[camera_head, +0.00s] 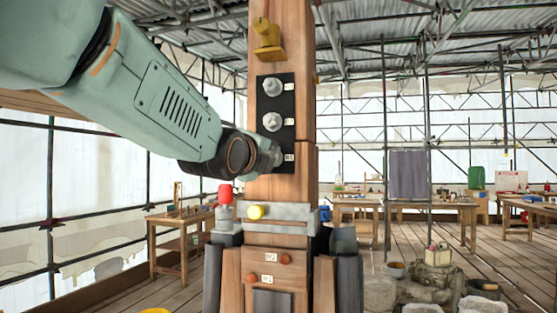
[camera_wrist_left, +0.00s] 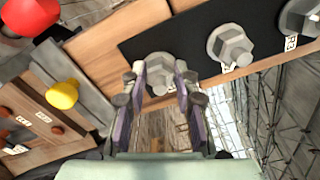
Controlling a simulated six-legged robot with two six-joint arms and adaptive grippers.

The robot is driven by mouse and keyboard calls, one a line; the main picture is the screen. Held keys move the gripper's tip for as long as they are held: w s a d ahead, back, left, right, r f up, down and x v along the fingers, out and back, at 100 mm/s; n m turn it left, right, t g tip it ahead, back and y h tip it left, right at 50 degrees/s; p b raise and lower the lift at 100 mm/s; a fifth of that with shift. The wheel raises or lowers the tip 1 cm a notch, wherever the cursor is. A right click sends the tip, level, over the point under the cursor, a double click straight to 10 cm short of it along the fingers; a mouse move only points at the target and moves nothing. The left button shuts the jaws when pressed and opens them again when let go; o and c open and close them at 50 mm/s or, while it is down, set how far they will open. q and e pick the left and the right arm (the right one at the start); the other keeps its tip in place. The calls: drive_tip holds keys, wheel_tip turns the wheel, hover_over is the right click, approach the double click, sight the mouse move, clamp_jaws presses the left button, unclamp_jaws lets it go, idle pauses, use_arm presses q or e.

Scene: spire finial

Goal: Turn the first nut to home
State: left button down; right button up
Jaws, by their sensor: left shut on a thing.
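A black plate (camera_head: 263,100) on the wooden post carries a column of grey hex nuts. The top nut (camera_head: 272,87) and the middle nut (camera_head: 272,122) are uncovered. My left gripper (camera_head: 274,154) is at the plate's lower end and hides the lowest nut in the head view. In the left wrist view, my left gripper's fingers (camera_wrist_left: 160,84) are closed on either side of that lowest nut (camera_wrist_left: 160,64). The middle nut (camera_wrist_left: 231,46) and the top nut (camera_wrist_left: 299,17) show beyond it. The nut's turn angle cannot be read. My right gripper is out of view.
Workbenches (camera_head: 405,204) stand behind; the space right of the post is open.

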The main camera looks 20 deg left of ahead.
use_arm(q)
drive_tip(key=shift+f, duration=0.4)
drive_tip(key=c, duration=1.4)
unclamp_jaws()
drive_tip(key=shift+c, duration=0.2)
drive_tip(key=o, duration=0.4)
drive_tip(key=shift+s+r, duration=0.2)
drive_tip(key=shift+r, duration=0.05)
drive_tip(key=shift+w, duration=0.1)
drive_tip(key=shift+r, duration=0.15)
